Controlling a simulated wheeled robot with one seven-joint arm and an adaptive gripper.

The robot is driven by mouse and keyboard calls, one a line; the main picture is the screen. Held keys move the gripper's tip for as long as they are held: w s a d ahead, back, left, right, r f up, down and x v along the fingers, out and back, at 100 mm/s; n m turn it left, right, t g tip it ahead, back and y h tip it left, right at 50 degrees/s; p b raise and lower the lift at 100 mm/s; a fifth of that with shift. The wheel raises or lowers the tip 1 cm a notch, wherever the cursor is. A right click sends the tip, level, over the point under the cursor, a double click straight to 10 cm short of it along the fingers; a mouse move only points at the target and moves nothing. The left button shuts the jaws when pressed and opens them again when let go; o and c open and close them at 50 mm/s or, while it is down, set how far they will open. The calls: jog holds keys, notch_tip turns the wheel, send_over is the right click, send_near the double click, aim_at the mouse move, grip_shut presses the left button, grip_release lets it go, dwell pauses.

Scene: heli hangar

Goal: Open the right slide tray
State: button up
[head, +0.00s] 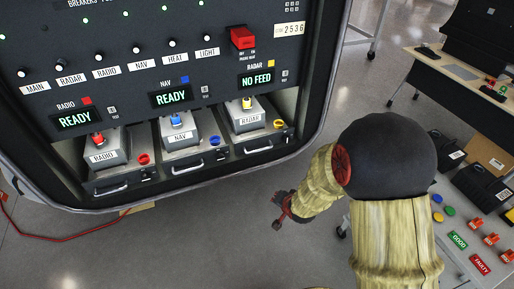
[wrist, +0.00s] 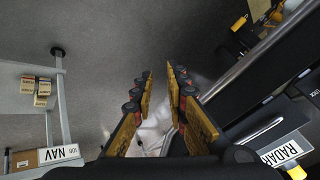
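The right slide tray (head: 262,137) is the one under the RADAR module (head: 246,115) in the console. It looks pushed in, with its front handle (head: 258,145) facing out. My gripper (head: 280,205) is in front of and below the console, to the right of this tray and apart from it. In the wrist view my gripper (wrist: 162,78) shows its two fingers apart, with only floor between the tips. The RADAR label (wrist: 281,150) is at the right edge of the wrist view, beside the fingers.
The NAV module (head: 180,130) and RADIO module (head: 100,148) sit in trays to the left. The RADAR display (head: 256,79) reads NO FEED. A table (head: 455,68) and a bench with buttons (head: 450,240) stand at the right. A red cable (head: 70,235) lies on the floor.

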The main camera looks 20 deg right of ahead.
jog(key=w+a+r+m+t, duration=0.1)
jog(key=w+r+m+t, duration=0.15)
jog(key=w, duration=0.25)
jog(key=m+t+y, duration=0.1)
jog(key=m+t, duration=0.4)
jog(key=t, duration=0.1)
send_near(257, 151)
jog(key=w, duration=0.3)
jog(key=shift+g, duration=0.25)
jog(key=shift+f+b+x, duration=0.15)
jog(key=shift+b+x, duration=0.2)
jog(key=shift+x, duration=1.55)
jog(key=shift+f+b+x, duration=0.15)
jog(key=shift+b+x, duration=0.2)
jog(key=shift+x, duration=1.55)
jog(key=shift+d, duration=0.1)
jog(key=shift+c, duration=1.1)
grip_shut()
jog(key=shift+s+f, duration=0.1)
jog(key=shift+s, duration=0.1)
